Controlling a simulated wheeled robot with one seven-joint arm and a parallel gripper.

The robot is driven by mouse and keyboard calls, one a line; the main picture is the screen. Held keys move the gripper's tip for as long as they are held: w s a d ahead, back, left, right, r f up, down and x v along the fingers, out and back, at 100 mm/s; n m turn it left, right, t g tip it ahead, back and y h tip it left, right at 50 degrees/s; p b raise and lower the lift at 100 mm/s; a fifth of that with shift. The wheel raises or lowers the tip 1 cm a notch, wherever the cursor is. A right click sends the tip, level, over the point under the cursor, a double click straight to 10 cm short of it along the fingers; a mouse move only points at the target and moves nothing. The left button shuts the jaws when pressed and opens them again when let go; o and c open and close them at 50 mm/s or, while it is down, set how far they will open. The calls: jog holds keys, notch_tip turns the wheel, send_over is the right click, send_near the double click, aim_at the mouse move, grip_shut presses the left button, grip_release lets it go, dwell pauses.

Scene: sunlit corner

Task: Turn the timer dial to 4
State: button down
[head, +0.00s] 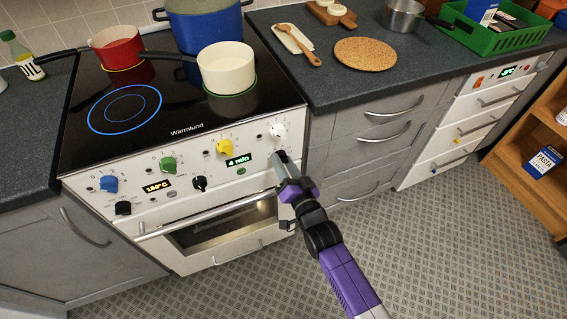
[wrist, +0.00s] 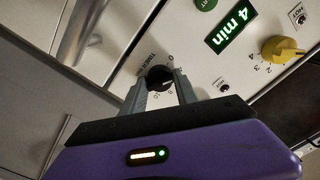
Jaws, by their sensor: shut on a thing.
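The timer dial (wrist: 158,77) is a small black knob on the stove's white front panel. The print beside it in the wrist view reads as timer minutes, with a 0 and a 10 legible. My gripper (wrist: 160,84) is shut on the dial, one finger on each side. The timer display (head: 238,160) shows "4 min" in green, and the same display (wrist: 230,31) is readable in the wrist view. The dial's pointer is hard to make out.
A yellow knob (head: 223,147) and a white knob (head: 278,131) are close by on the panel. Another black knob (head: 199,183) is left of the display. The oven handle (head: 205,217) runs below. A white pot (head: 227,68) and a red pan (head: 117,47) stand on the hob.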

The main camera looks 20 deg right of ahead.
dwell(0.3)
jog(key=c, duration=0.9)
grip_release()
jog(key=shift+c, duration=0.2)
jog(key=shift+s, duration=0.1)
jog(key=s, duration=0.7)
jog(key=shift+s, duration=0.35)
